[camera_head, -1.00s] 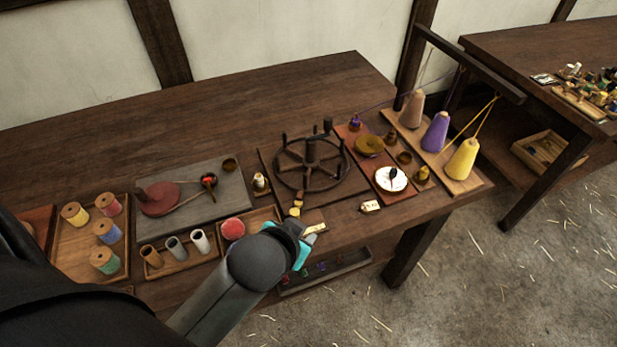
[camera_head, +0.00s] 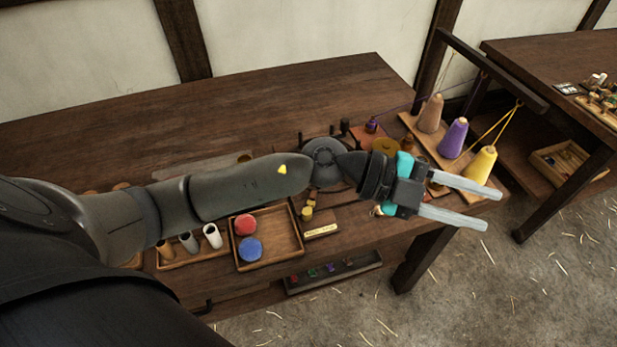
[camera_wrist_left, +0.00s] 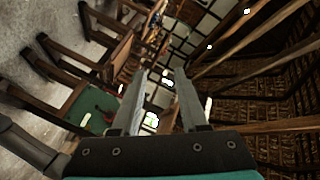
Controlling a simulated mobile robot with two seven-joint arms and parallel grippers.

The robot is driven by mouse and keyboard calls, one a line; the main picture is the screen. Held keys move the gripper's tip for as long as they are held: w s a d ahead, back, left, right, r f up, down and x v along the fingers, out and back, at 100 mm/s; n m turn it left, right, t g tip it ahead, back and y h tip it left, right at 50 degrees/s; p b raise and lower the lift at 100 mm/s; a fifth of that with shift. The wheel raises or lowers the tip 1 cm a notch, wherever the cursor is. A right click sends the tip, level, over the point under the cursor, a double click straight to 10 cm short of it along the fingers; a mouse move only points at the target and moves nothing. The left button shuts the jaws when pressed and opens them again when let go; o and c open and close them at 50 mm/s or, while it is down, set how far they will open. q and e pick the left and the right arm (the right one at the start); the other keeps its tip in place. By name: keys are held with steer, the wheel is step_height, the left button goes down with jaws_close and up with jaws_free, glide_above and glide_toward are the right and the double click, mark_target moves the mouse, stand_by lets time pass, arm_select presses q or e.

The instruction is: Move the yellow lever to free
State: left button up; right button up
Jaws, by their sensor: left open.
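A small yellow piece (camera_head: 308,212), which looks like the lever, is near the table's front edge, just behind a pale label plate (camera_head: 320,230). It is too small for me to read its position or the label. My left gripper (camera_head: 492,210) is open and empty, with its two pale fingers pointing right past the table's front right edge, well to the right of the yellow piece. In the left wrist view the open fingers (camera_wrist_left: 155,95) have nothing between them. My right gripper is not in view.
My left forearm covers much of the dark spoked wheel and the middle of the table. A tray (camera_head: 285,238) holds red and blue discs. Purple (camera_head: 453,138) and yellow (camera_head: 480,165) cones stand near the gripper. The back of the table is clear.

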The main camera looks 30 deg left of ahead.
arm_select(q)
steer(key=a+f+m+g+y, duration=0.2)
steer(key=a+f+g+y, duration=0.15)
steer(key=f, duration=0.35)
steer(key=n+y, duration=0.3)
steer(key=y, duration=1)
glide_above(308, 211)
step_height(308, 211, down, 6)
steer(key=shift+g+h, duration=0.25)
steer(key=shift+g, duration=0.1)
step_height(308, 211, down, 11)
steer(key=b, duration=0.8)
steer(key=shift+s+a+r+b, duration=0.1)
steer(key=shift+b, duration=0.2)
